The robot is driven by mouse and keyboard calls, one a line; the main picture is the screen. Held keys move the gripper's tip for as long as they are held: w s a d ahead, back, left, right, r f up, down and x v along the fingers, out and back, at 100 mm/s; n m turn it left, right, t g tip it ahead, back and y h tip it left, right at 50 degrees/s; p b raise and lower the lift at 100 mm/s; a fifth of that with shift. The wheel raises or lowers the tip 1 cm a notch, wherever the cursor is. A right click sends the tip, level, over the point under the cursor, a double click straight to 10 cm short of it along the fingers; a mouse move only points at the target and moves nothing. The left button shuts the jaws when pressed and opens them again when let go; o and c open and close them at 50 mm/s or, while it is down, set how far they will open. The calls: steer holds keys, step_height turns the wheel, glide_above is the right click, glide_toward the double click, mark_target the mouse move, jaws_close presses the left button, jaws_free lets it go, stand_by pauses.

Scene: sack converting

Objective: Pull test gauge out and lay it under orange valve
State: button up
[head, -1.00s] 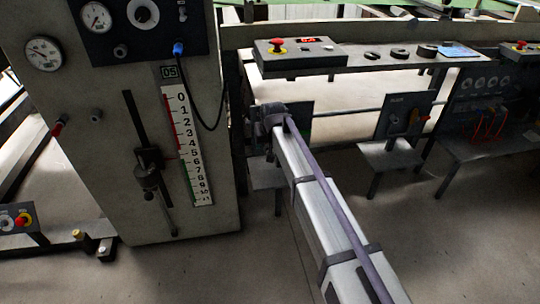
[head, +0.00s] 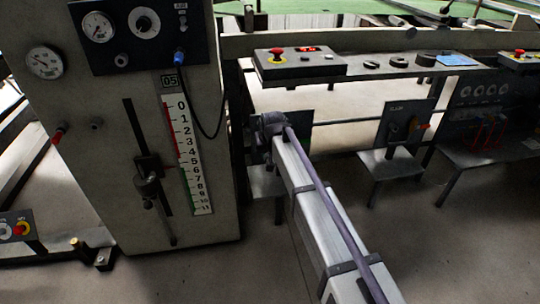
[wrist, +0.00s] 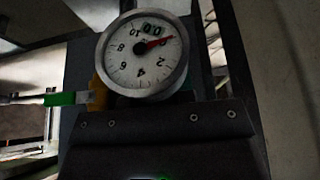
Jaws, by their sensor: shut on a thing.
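The test gauge (wrist: 148,55) fills the upper middle of the wrist view. It has a round white dial, upside down, with a red needle and a grey rim. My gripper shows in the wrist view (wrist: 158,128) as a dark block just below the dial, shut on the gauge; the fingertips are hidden. In the head view my gripper (head: 268,124) is at the far end of my arm, in front of a small dark panel (head: 297,127), and hides the gauge. An orange handle (head: 424,126), likely the orange valve, is on the panel to the right, above a small grey shelf (head: 391,164).
In the wrist view a green handle (wrist: 67,98) and an orange part (wrist: 98,92) sit close left of the gauge. A long bench (head: 400,70) with a control box (head: 298,64) runs behind. A tall grey column (head: 110,165) stands left.

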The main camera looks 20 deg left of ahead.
jaws_close()
steer(key=shift+s, duration=0.15)
steer(key=shift+s+d, duration=0.6)
steer(key=shift+s, duration=0.35)
steer(key=shift+s+d, duration=0.6)
steer(key=shift+s, duration=0.35)
steer(key=shift+a, duration=0.1)
